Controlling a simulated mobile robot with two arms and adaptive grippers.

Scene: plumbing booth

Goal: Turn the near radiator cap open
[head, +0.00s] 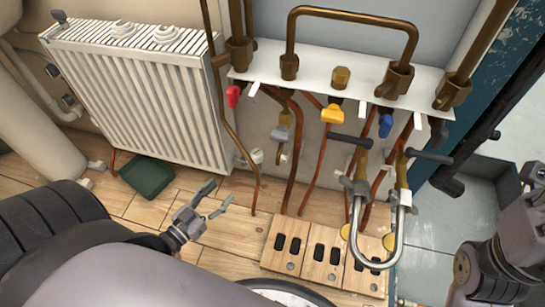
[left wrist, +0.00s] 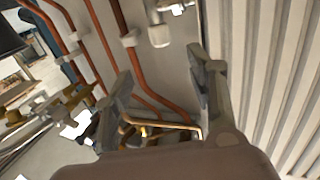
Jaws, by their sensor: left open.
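The white ribbed radiator (head: 140,95) stands at the left against the wall; its ribs also fill the right of the left wrist view (left wrist: 275,70). A small white cap-like fitting (head: 257,155) sits at its lower right corner beside a copper pipe. A white fitting (left wrist: 160,35) shows ahead between the fingers in the left wrist view, apparently the same one. My left gripper (head: 213,201) is open and empty, below and left of that fitting, apart from it. Its two fingers (left wrist: 160,82) are spread wide. My right gripper (head: 536,174) is partly cut off at the right edge.
Two white round pieces (head: 165,35) lie on the radiator's top. Copper pipes (head: 290,155) run beside the fitting. A slotted wooden block (head: 305,255) and a U-shaped metal pipe (head: 382,245) are to the right.

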